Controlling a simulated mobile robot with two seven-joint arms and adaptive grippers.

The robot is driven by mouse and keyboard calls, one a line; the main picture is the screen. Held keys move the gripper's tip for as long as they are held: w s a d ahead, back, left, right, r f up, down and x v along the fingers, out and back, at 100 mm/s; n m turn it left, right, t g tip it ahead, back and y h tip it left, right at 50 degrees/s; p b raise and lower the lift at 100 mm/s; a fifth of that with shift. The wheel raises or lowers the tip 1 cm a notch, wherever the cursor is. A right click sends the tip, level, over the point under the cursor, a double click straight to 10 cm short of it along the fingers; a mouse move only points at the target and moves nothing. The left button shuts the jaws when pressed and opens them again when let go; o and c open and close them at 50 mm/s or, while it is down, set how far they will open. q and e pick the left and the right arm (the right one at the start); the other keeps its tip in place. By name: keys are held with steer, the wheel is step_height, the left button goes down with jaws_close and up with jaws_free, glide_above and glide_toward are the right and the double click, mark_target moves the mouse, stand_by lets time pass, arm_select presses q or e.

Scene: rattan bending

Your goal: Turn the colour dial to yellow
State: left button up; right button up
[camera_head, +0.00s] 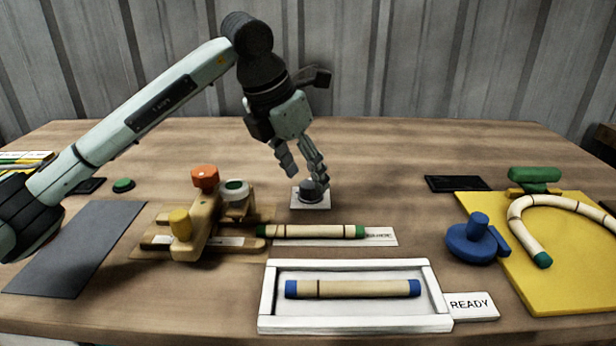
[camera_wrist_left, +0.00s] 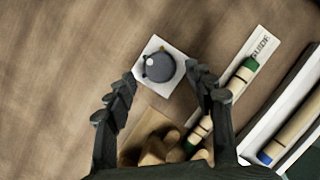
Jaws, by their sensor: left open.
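The colour dial looks to be the dark grey round knob (camera_head: 312,191) on a small white square plate (camera_head: 311,204) in the middle of the table. In the left wrist view the knob (camera_wrist_left: 159,66) has a pale spot on top and small dark nubs at its sides. My left gripper (camera_head: 306,178) is open and comes down from above, close over the knob. In the left wrist view its two fingers (camera_wrist_left: 160,92) stand apart, with the knob ahead of and between their tips. I cannot tell if they touch it. My right gripper does not show.
A wooden fixture (camera_head: 200,228) with orange and yellow knobs stands left of the dial. A rattan piece (camera_head: 315,231) lies in front, then a white tray (camera_head: 437,290) with another piece. A blue knob (camera_head: 473,241) and yellow board (camera_head: 560,285) are at right. Table behind the dial is clear.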

arm_select(q)
steer(key=shift+x, duration=1.4)
steer(key=c, duration=1.2)
